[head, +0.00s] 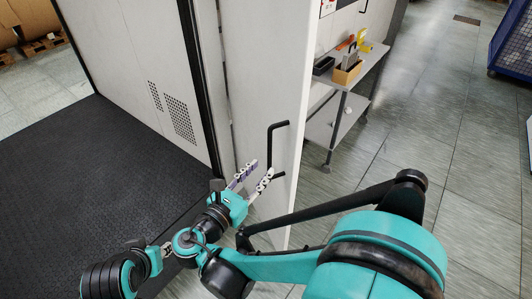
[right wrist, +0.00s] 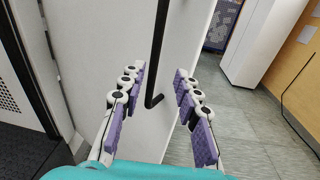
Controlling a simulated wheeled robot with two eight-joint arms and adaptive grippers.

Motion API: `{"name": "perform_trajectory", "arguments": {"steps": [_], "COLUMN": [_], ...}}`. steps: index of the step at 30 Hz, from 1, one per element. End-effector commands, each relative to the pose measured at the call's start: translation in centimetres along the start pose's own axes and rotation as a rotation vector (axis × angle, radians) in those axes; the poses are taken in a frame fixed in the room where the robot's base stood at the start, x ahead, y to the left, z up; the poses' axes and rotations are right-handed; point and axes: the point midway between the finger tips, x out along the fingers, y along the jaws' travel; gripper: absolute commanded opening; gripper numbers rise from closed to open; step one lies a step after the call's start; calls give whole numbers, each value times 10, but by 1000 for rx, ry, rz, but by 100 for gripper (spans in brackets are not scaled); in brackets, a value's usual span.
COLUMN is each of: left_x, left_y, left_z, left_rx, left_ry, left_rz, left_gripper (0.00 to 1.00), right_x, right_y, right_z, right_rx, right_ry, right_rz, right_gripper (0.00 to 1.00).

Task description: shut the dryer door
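The dryer door (head: 268,105) is a tall pale panel standing open, seen near edge-on, with a black bar handle (head: 270,148) on its face. In the right wrist view the handle (right wrist: 156,60) runs down between my fingers and ends in a short bend. My right gripper (head: 257,180) is open at the handle's lower end; its purple-padded fingers (right wrist: 160,100) are on either side of the handle, with no clear contact.
The pale dryer body (head: 140,75) with vent holes stands left of the door, beside a black floor mat (head: 100,165). A grey shelf cart (head: 352,85) with small boxes and tools stands behind the door at right. Tiled floor (head: 450,130) is open farther right.

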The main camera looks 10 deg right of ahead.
Motion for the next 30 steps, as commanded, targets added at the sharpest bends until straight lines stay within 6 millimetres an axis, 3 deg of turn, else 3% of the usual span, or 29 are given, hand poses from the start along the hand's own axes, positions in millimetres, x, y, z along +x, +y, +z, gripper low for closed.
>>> {"name": "perform_trajectory", "arguments": {"steps": [5, 18, 29, 30], "left_x": [3, 15, 15, 15], "left_y": [0, 0, 0, 0], "left_z": [2, 10, 11, 11], "left_rx": [0, 0, 0, 0], "left_ry": [0, 0, 0, 0], "left_rz": [0, 0, 0, 0], "left_gripper": [32, 32, 32, 32], "right_x": [-2, 62, 69, 69], "right_y": [5, 5, 6, 6], "right_z": [3, 6, 7, 7], "right_rx": [-53, -49, -49, -49], "right_ry": [-53, -50, -50, -50], "right_rz": [3, 4, 6, 6], "right_gripper": [32, 32, 32, 24]}}
